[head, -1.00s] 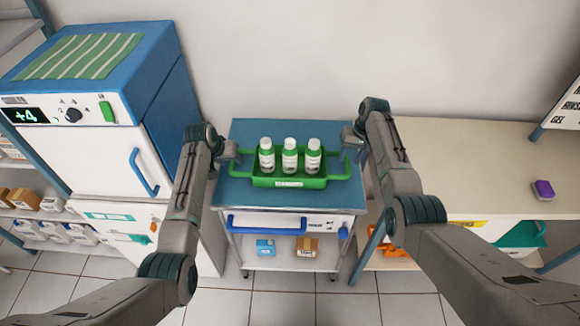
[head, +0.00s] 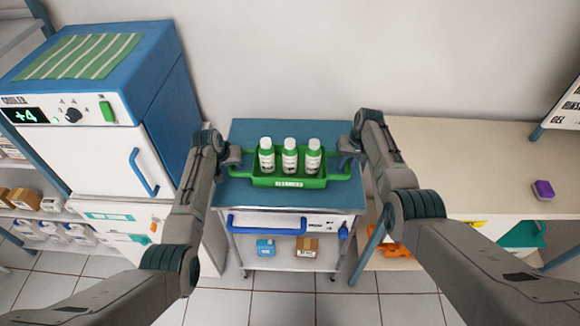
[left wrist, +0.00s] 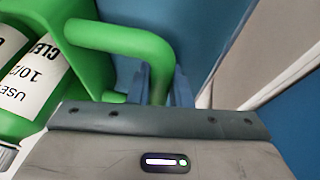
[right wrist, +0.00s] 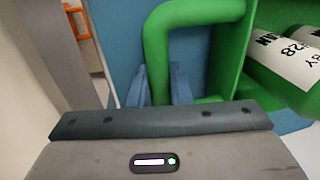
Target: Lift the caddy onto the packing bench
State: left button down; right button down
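The green caddy (head: 290,182) stands upright on the blue top of a small cart (head: 262,208) and carries three green bottles with white caps (head: 290,157). My left gripper (head: 232,160) is at the caddy's left handle; in the left wrist view its blue fingers closely flank the handle bar (left wrist: 135,42). My right gripper (head: 347,158) is at the right handle; in the right wrist view its fingers likewise closely flank the bar (right wrist: 157,50). Both look shut on the handles, though finger contact is partly hidden. The bench (head: 470,160) at right has a pale top.
A purple block (head: 543,189) lies on the bench's right part; the rest of its visible top is clear. A blue and white cooler (head: 90,90) stands close to the cart's left. Small boxes (head: 306,247) sit on the cart's lower shelf. A wall is behind.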

pick_arm(q)
jog(key=shift+w+r, duration=0.1)
jog(key=shift+r, duration=0.05)
pick_arm(e)
jog(key=shift+w+r, duration=0.1)
jog(key=shift+r, duration=0.05)
